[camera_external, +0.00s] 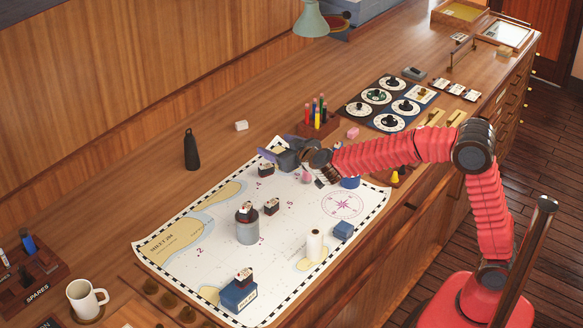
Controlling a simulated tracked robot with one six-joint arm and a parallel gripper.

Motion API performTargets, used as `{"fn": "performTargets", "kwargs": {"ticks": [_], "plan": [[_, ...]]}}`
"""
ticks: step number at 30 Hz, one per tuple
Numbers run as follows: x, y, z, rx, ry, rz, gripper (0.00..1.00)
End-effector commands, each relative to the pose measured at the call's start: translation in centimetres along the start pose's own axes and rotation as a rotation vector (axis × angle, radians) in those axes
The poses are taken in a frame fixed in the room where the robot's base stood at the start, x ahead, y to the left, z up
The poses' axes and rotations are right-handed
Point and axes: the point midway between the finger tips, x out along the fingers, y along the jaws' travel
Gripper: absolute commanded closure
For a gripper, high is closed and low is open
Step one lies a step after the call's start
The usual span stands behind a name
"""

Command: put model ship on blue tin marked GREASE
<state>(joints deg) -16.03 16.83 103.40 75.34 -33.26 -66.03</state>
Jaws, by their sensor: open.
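Several small dark model ships with pale tops are on the white chart (205,262). One model ship (266,169) is on the chart just below my gripper (274,149), and another model ship (271,207) is near the chart's middle. A third ship (245,208) sits on a grey cylinder (247,231). One more ship (244,275) sits on a blue box-shaped tin (237,296) with a pale label at the chart's front; I cannot read its lettering. My gripper is open and appears empty above the chart's far edge.
A white roll (314,245) stands on the chart beside a small blue block (344,231). A black bottle (191,150) stands behind the chart. A pencil holder (317,125) and dial panel (390,103) lie beyond my arm. A white mug (85,298) is front left.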

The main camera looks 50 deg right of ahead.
Motion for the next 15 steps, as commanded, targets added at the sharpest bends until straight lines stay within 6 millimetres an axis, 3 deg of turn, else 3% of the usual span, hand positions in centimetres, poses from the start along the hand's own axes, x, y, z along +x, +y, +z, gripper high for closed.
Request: {"fn": "performTargets", "kwargs": {"ticks": [10, 15], "plan": [[-0.2, 1.9, 1.4, 0.112, -0.048, 0.079, 0.33], [0.5, 1.7, 3.4, 0.109, -0.050, 0.079, 0.33]]}}
